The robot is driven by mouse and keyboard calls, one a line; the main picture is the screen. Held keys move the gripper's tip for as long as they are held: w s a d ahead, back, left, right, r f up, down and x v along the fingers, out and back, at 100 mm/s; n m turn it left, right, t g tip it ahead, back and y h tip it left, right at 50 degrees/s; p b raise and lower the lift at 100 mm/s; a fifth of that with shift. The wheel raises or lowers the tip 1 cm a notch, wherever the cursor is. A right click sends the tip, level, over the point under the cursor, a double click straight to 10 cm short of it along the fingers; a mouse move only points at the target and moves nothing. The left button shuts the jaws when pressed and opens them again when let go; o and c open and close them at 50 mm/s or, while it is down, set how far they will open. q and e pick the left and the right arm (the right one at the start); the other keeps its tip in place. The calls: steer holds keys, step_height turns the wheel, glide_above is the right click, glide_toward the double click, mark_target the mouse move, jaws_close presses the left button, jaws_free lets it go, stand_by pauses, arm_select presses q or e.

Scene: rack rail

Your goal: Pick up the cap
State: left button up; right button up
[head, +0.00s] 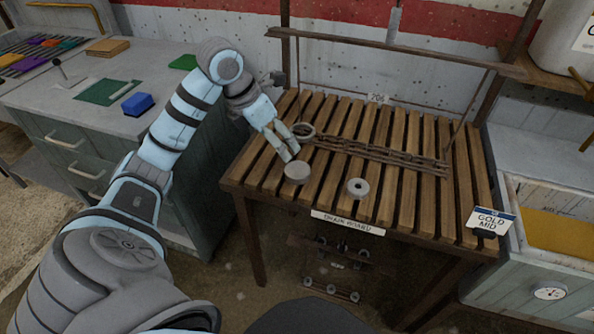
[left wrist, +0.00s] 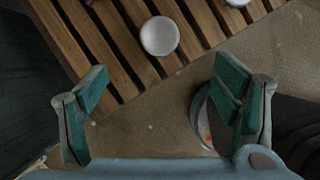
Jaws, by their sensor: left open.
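A plain round pale-grey disc, which looks like the cap (head: 297,171), lies on the slatted wooden rack (head: 263,176) near its front left edge. It also shows in the left wrist view (left wrist: 160,36), at the top middle on the slats. My left gripper (head: 291,149) is open and empty, just behind and above the cap in the head view. In the left wrist view its two fingers (left wrist: 163,88) are wide apart, with the cap beyond the gap between them. The cap looks clear of both fingers. My right gripper is not in view.
A grey ring with a hole (head: 358,190) lies right of the cap. A thinner ring (head: 303,130) lies behind my gripper. Chains (head: 385,155) cross the slats. A frame with a crossbar (head: 400,50) rises at the back. A bench (head: 55,105) stands left.

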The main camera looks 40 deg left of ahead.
mark_target(296, 170)
arm_select(q)
steer(key=b+x, duration=0.2)
steer(key=x, duration=1.1)
steer(key=shift+s+f, duration=0.15)
steer(key=shift+w+f, duration=0.25)
steer(key=shift+f, duration=0.15)
steer(key=shift+r, duration=0.1)
steer(key=c, duration=1.2)
